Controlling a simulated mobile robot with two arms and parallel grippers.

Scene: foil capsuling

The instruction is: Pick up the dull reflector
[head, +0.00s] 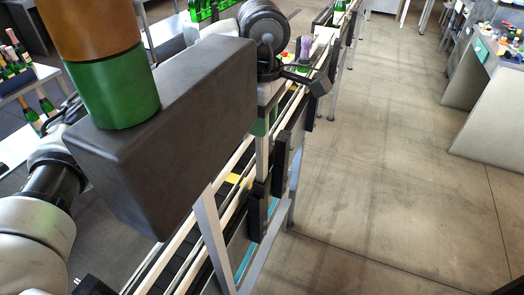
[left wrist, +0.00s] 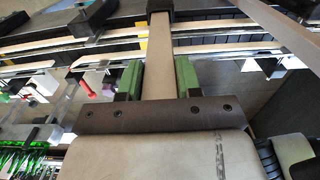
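I cannot single out a dull reflector with certainty in either view. My left gripper (head: 263,124) is partly hidden behind a dark box in the head view, over the conveyor. In the left wrist view, the green pads of my left gripper (left wrist: 159,77) stand apart, with a pale upright bar (left wrist: 173,62) showing between them. A pale post (head: 262,158) with a dark block (head: 260,196) at its lower end also shows below the gripper in the head view. I cannot tell whether the pads touch the bar. My right gripper is not in view.
A large dark box (head: 175,140) with a green and orange light column (head: 112,88) blocks much of the near left. The railed conveyor (head: 182,258) runs away past it, carrying a bottle with a purple top (head: 304,46). Open floor (head: 400,190) lies to the right, before a cluttered bench (head: 480,90).

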